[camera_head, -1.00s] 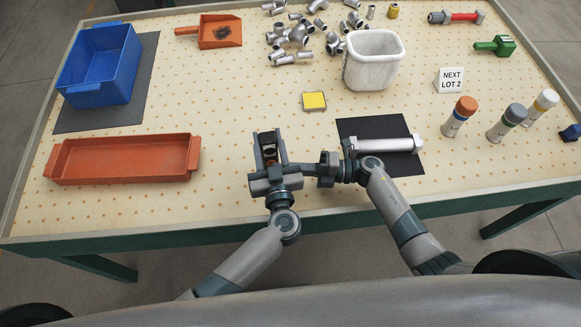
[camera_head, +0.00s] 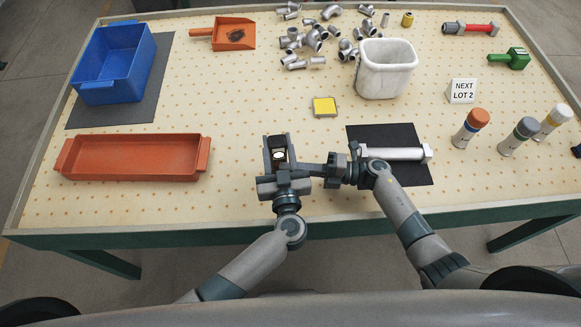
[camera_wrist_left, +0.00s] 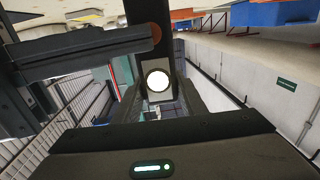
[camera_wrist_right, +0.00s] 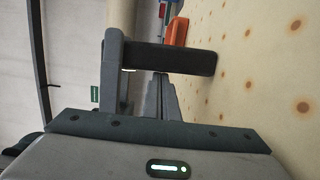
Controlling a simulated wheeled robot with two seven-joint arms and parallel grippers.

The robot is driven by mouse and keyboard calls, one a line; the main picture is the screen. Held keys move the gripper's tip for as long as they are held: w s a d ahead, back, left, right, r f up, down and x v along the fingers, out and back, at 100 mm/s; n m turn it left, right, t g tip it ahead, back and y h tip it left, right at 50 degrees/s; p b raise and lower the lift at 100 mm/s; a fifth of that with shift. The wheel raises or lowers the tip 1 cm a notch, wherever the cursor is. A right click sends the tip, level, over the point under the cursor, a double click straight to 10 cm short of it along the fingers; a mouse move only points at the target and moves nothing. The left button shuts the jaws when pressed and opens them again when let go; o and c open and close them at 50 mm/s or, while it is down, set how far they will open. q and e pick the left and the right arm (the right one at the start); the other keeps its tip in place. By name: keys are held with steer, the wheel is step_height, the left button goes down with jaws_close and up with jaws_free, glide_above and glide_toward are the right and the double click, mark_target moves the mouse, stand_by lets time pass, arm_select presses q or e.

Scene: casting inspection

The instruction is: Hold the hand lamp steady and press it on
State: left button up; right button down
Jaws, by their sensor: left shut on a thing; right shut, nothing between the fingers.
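My left gripper (camera_head: 278,145) is shut on the hand lamp (camera_head: 279,155) above the near middle of the table. Most of the lamp is hidden by the fingers. Its round face shows bright white, also in the left wrist view (camera_wrist_left: 157,80). My right gripper (camera_head: 301,168) is shut and empty, just right of the left one, pointing left at it. In the right wrist view its closed fingers (camera_wrist_right: 160,95) end close to a dark bar. I cannot tell whether they touch the lamp.
A silver bar-like part (camera_head: 395,153) lies on a black mat (camera_head: 410,175) beside my right wrist. An orange tray (camera_head: 132,158) lies to the left. A yellow pad (camera_head: 324,106) and white bin (camera_head: 386,72) stand beyond. Bottles (camera_head: 470,128) stand at right.

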arm_select(q)
steer(key=shift+f, duration=0.25)
arm_select(e)
steer(key=d, duration=0.3)
steer(key=s+d, duration=0.1)
steer(key=d, duration=0.5)
steer(key=shift+s+d, duration=0.35)
steer(key=shift+d, duration=0.05)
arm_select(q)
steer(key=o, duration=1.5)
steer(key=shift+c, duration=0.2)
steer(key=shift+w+r, duration=0.1)
arm_select(e)
steer(key=shift+w+a, duration=0.1)
arm_select(q)
steer(key=s, duration=1.2)
steer(key=shift+d, duration=0.45)
steer(key=shift+s+a, duration=0.1)
